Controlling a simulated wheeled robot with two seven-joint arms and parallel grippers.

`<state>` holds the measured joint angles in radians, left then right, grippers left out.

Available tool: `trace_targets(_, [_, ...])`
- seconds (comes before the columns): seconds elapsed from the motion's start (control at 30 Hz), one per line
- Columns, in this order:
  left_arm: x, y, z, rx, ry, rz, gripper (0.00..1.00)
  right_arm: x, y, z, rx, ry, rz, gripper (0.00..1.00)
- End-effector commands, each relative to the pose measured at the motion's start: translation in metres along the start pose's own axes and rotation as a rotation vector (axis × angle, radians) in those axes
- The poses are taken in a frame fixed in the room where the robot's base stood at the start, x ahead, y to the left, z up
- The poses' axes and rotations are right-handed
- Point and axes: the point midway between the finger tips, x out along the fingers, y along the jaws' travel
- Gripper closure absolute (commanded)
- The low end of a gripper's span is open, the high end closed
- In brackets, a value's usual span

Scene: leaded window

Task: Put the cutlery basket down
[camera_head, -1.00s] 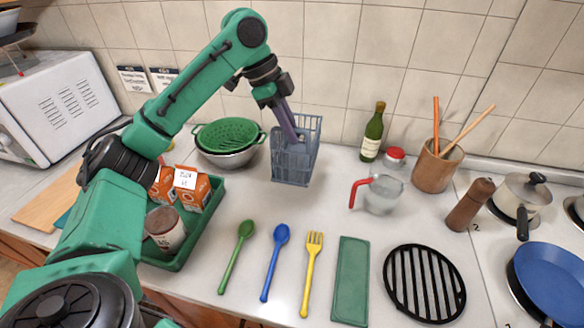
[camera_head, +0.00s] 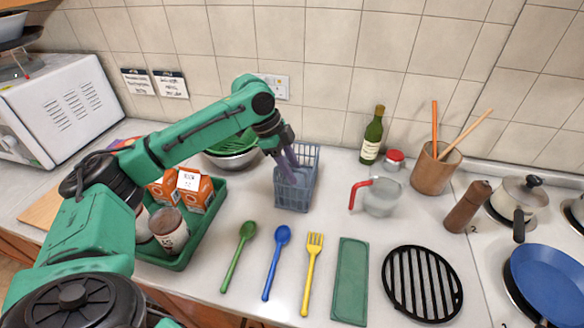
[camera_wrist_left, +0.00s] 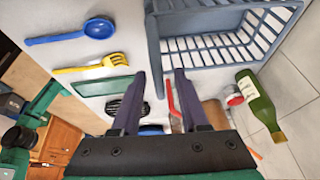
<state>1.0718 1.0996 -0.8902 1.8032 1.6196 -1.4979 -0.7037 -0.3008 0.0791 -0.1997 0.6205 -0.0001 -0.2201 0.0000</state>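I cannot tell for sure whether the base touches the counter. My right gripper is not in view.
In front lie a green spoon (camera_head: 238,254), a blue spoon (camera_head: 275,262) and a yellow fork (camera_head: 313,272). A green tray (camera_head: 207,225) with cartons and a jar is left; a colander (camera_head: 232,158) is behind. A red-handled jug (camera_head: 381,198) stands right, with free counter between.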

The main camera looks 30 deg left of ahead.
Motion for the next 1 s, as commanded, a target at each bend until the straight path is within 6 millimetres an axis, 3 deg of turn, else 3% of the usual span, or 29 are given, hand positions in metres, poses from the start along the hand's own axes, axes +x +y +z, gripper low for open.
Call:
trace_targets(0.27, [-0.005, -0.001, 0.0, 0.0, 0.0, -0.002, 0.56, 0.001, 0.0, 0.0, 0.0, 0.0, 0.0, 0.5])
trace_targets(0.37, [-0.019, -0.001, 0.0, -0.001, 0.0, -0.004, 0.56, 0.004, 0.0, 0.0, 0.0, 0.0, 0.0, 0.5])
trace_targets(0.7, [-0.106, -0.001, -0.001, 0.001, 0.003, -0.003, 0.56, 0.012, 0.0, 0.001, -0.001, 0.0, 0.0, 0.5])
trace_targets(0.83, [-0.12, -0.001, -0.001, 0.0, 0.001, -0.001, 0.56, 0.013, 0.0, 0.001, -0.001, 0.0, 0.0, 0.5])
trace_targets(1.0, [-0.121, 0.0, -0.001, 0.0, 0.0, 0.0, 0.56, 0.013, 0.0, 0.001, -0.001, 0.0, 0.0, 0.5])
